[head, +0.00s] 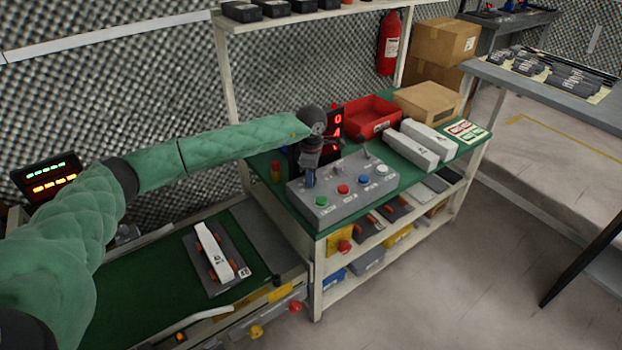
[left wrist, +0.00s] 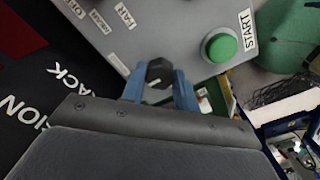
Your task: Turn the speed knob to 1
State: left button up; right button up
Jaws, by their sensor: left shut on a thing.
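The grey control box (head: 345,197) stands on the green bench top. My left gripper (head: 310,181) reaches down over its left end, fingers pointing at the panel. In the left wrist view a black knob (left wrist: 159,71) with a white pointer line sits between the blue fingertips of my left gripper (left wrist: 158,86), which are shut on it. In the head view my gripper hides the knob. No speed numbers are readable around it. The green button (left wrist: 220,47) beside the START label is close by. My right gripper is in neither view.
Red, blue and white buttons (head: 381,170) and small levers share the panel. A dark display (head: 336,122) with red digits stands behind the box. A red bin (head: 371,117) and pale blocks (head: 411,148) lie to the right. A conveyor (head: 150,262) with a white part is at left.

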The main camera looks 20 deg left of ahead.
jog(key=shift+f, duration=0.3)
pick_arm(q)
jog(key=o, duration=1)
jog(key=shift+c, duration=0.2)
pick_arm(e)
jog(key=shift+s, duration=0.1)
pick_arm(q)
jog(key=shift+r, duration=0.1)
